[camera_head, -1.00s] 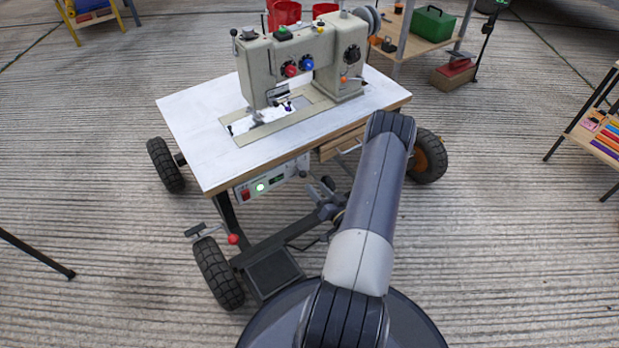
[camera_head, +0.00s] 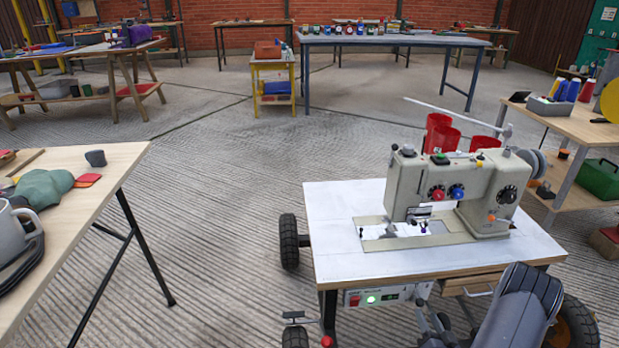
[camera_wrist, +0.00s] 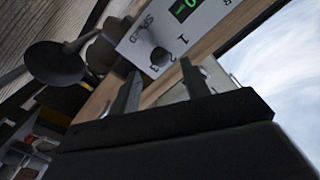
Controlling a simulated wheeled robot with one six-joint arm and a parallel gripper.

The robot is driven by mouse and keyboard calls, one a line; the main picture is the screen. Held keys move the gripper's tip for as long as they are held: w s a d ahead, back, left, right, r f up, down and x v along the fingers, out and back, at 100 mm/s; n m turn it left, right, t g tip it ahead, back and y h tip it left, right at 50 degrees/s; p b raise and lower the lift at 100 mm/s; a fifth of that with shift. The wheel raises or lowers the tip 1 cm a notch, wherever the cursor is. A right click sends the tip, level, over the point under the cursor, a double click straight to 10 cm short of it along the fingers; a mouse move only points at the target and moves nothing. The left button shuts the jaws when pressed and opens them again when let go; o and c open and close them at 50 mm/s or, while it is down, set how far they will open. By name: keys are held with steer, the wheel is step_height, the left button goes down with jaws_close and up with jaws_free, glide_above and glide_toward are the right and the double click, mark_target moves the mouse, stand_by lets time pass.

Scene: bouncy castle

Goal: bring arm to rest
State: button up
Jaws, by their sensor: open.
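My gripper (camera_wrist: 158,82) shows in the wrist view with its two dark fingers apart and nothing seen between them. It is near a control panel (camera_wrist: 165,35) marked SPEED, with a knob and a green display. The sewing machine (camera_head: 450,190) stands upright on that white-topped table.
The wheeled table has black tyres (camera_head: 289,240) and a panel with a lit green light (camera_head: 375,297) under its top. A wooden table (camera_head: 90,190) with a mug (camera_head: 12,232) stands at left. Shelves (camera_head: 565,125) are at right. The floor (camera_head: 220,200) between is clear.

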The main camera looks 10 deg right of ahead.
mark_target(422, 306)
steer(key=w+b, duration=0.1)
steer(key=w, duration=0.5)
steer(key=shift+w+d, duration=0.15)
